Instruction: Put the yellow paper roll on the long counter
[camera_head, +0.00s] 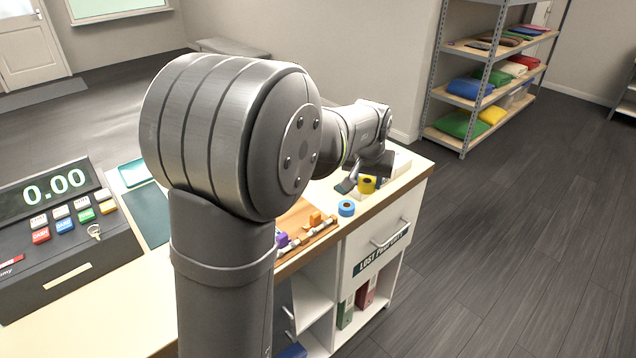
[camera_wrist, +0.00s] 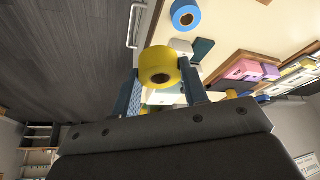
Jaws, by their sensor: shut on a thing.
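The yellow paper roll (camera_head: 367,184) is near the far right end of the long counter (camera_head: 95,318). In the wrist view the yellow roll (camera_wrist: 158,68) sits between the two fingers of my gripper (camera_wrist: 160,82), which is shut on it. In the head view my gripper (camera_head: 360,181) is partly hidden behind my own arm and the roll. The roll appears to be held over the counter's end. I cannot tell whether it touches the top. A bare part of the counter also shows in the wrist view (camera_wrist: 232,22).
A blue roll (camera_head: 346,208) lies on the counter close by. A wooden tray (camera_head: 296,212) with purple and orange items is left of it. A cash register (camera_head: 60,235) fills the left end. A drawer (camera_head: 385,235) is below the counter; shelves (camera_head: 470,95) stand behind.

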